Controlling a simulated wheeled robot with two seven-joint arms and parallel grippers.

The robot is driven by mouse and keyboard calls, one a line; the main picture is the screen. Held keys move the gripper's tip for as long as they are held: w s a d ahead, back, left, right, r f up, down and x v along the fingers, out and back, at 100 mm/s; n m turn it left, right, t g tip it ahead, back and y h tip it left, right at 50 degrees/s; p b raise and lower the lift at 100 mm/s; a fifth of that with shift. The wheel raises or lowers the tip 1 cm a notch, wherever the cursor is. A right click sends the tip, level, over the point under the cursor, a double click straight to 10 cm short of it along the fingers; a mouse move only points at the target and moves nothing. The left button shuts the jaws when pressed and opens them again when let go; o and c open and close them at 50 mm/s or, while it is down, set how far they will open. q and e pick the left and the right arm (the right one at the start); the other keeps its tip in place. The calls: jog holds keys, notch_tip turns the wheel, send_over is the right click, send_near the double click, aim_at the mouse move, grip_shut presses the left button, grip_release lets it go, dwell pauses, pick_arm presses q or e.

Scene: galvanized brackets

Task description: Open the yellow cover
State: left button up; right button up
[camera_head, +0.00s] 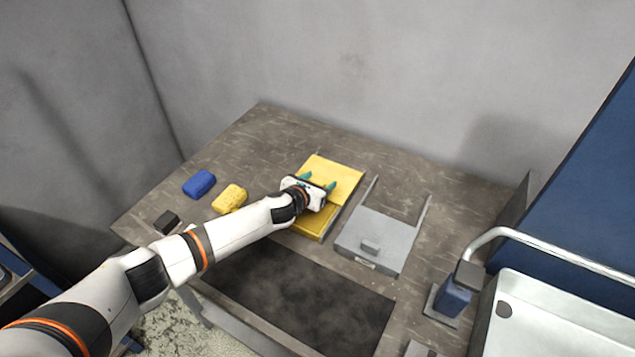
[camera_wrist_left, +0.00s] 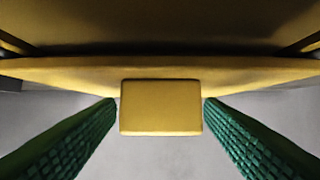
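The yellow cover (camera_head: 338,176) lies toward the back of its yellow box (camera_head: 312,222), over the rear rails, and looks slid back. Part of the box shows in front of it, partly hidden by my left wrist. My left gripper (camera_head: 319,183) is over the cover, its green fingers apart. In the left wrist view the cover's block-shaped handle (camera_wrist_left: 160,108) sits between the fingertips, with a narrow gap seeming to show on each side. The cover's edge (camera_wrist_left: 60,72) runs behind the handle. My right gripper is not in view.
A grey box (camera_head: 378,240) with a lid and rear rails stands to the right. A blue sponge (camera_head: 199,184) and a yellow sponge (camera_head: 230,199) lie left on the table (camera_head: 260,135). A blue bottle-like object (camera_head: 452,298) and a white basin (camera_head: 560,315) are at the right.

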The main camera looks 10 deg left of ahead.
pick_arm(q)
jog(key=shift+s+a+r, duration=0.25)
jog(key=shift+s, duration=0.2)
jog(key=v, duration=1.1)
jog(key=shift+f+p, duration=0.1)
jog(key=shift+p, duration=0.3)
